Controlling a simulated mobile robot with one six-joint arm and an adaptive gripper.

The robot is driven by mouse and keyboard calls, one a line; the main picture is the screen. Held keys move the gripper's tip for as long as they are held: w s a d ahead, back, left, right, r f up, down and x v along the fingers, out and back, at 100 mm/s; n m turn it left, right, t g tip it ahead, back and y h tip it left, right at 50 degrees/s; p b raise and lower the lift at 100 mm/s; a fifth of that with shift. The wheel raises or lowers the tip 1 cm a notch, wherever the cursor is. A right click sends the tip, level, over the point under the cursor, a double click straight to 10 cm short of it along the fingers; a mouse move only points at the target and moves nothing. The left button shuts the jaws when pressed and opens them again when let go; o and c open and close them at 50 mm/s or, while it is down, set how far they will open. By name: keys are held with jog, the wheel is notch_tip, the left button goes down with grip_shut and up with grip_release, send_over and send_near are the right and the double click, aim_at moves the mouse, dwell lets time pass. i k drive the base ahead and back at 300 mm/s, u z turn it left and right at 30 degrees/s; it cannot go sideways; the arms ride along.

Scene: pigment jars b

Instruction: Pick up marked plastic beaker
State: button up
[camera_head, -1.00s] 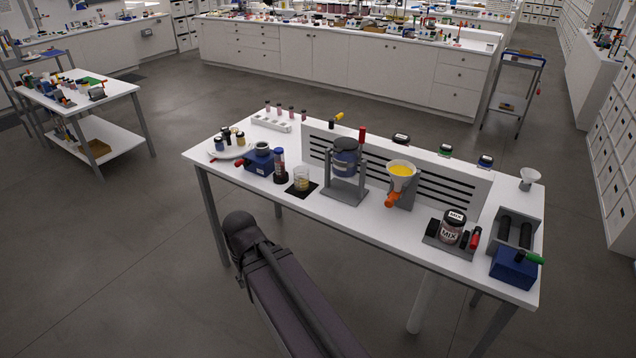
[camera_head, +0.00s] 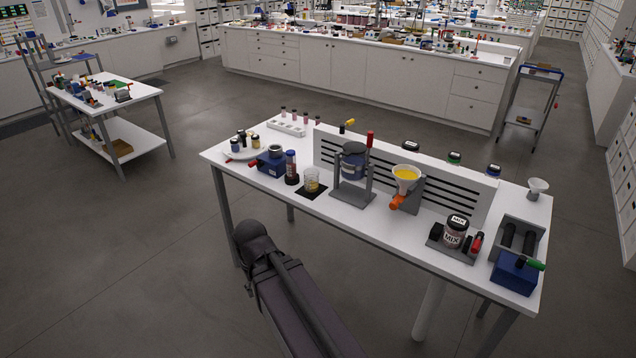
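A small clear beaker (camera_head: 312,180) with yellowish contents stands upright on a black square mat (camera_head: 312,192) near the front left edge of the white table (camera_head: 400,228). Any mark on it is too small to read. My dark arm (camera_head: 290,295) reaches up from the bottom of the view, in front of the table and apart from the beaker. My gripper is not visible.
Left of the beaker are a tube in a black base (camera_head: 291,168) and a blue device (camera_head: 270,162). Right of it are a grey clamp stand (camera_head: 353,178), a funnel with yellow powder (camera_head: 406,178) and a MIX jar (camera_head: 455,232). A slotted panel (camera_head: 440,190) stands behind.

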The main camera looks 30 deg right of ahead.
aim_at(311, 174)
jog(key=u, duration=0.1)
jog(key=i, duration=0.95)
jog(key=z, duration=0.05)
